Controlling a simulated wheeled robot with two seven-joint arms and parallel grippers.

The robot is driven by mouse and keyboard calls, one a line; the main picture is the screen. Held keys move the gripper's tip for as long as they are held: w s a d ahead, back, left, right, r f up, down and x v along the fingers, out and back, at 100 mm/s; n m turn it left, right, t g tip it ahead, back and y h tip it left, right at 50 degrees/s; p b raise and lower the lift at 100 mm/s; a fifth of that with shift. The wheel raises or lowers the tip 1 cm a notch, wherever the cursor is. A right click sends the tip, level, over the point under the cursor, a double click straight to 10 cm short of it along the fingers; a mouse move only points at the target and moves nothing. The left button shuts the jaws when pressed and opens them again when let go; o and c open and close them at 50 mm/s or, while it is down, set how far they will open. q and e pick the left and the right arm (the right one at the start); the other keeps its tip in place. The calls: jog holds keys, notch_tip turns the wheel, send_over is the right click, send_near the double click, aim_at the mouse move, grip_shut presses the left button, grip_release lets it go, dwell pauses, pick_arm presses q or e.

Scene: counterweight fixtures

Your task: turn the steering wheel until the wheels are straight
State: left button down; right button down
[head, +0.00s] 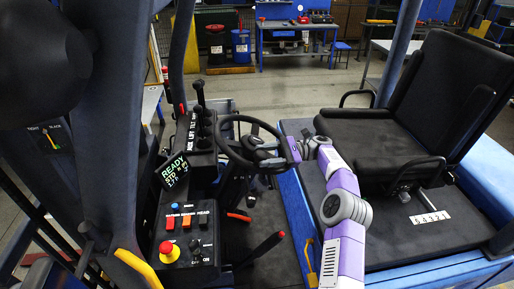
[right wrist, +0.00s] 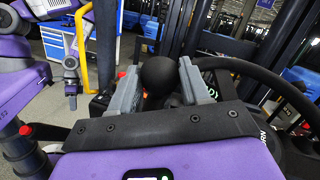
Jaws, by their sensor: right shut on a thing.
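The black steering wheel (head: 219,138) stands on its column at the middle of the head view. Its rim also crosses the right side of the right wrist view (right wrist: 262,72). My right gripper (head: 271,157) reaches the right side of the wheel from the seat side. In the right wrist view its two grey fingers are shut on a round black knob (right wrist: 163,75) at the wheel. The truck's road wheels are out of sight, so their angle cannot be seen.
A dark display (head: 174,172) reading READY is left of the wheel. Black levers (head: 199,95) stand behind it. A panel with a red button (head: 166,247) and a red-tipped lever (head: 262,248) are in front. The black seat (head: 385,140) is at right.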

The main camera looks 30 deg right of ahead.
jog(key=shift+d+f+g, duration=0.15)
jog(key=shift+d+g, duration=0.05)
jog(key=shift+g, duration=0.2)
jog(key=c, duration=0.5)
grip_release()
jog(key=shift+s, duration=0.1)
jog(key=shift+c, duration=0.2)
notch_tip(320, 180, up, 10)
jog(key=shift+r, duration=0.1)
